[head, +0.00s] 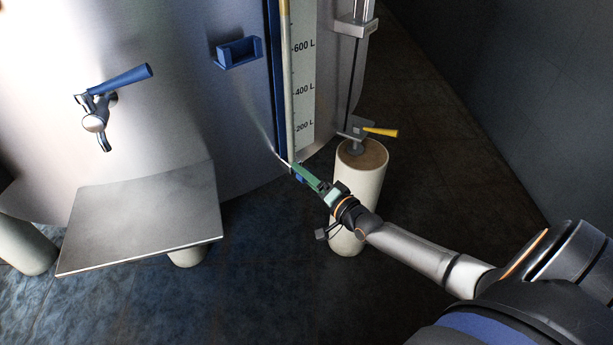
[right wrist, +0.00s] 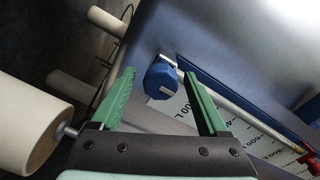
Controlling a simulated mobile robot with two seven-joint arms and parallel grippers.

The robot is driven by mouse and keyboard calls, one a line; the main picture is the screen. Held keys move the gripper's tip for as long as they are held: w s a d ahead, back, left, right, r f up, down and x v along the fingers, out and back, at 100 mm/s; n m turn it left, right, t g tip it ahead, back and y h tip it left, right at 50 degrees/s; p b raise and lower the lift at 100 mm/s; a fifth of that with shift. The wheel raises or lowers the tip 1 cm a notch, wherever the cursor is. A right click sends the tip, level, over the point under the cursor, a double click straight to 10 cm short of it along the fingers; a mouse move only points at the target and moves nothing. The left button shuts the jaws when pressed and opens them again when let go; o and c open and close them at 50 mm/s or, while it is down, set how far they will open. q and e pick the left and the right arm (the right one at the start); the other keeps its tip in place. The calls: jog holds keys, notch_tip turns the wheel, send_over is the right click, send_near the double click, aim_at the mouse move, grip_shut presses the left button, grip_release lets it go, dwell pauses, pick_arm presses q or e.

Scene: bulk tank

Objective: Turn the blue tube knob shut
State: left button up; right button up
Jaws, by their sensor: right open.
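The blue tube knob (right wrist: 160,79) shows in the right wrist view, at the lower end of the blue-backed sight tube. It has a pale metallic part on its upper right side. My right gripper (right wrist: 159,76) is open, with its green fingers on either side of the knob in the picture. The knob appears just past the fingertips, and I cannot tell if they touch it. In the head view the right gripper (head: 296,170) is at the foot of the sight tube (head: 287,80) and largely hides the knob. My left gripper is not in view.
A litre scale (head: 303,75) stands beside the tube on the steel tank (head: 190,110). A tap with a blue lever (head: 125,79) and a steel shelf (head: 145,220) are to the left. A yellow-handled valve (head: 380,131) is above a cream tank leg (head: 361,185) to the right.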

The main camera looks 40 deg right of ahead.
pick_arm(q)
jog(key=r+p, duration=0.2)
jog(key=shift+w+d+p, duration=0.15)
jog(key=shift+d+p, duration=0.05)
jog(key=shift+p, duration=0.15)
pick_arm(e)
jog(key=s+d, duration=0.1)
jog(key=s, duration=1.1)
jog(key=shift+s+r, duration=0.25)
jog(key=shift+r, duration=0.05)
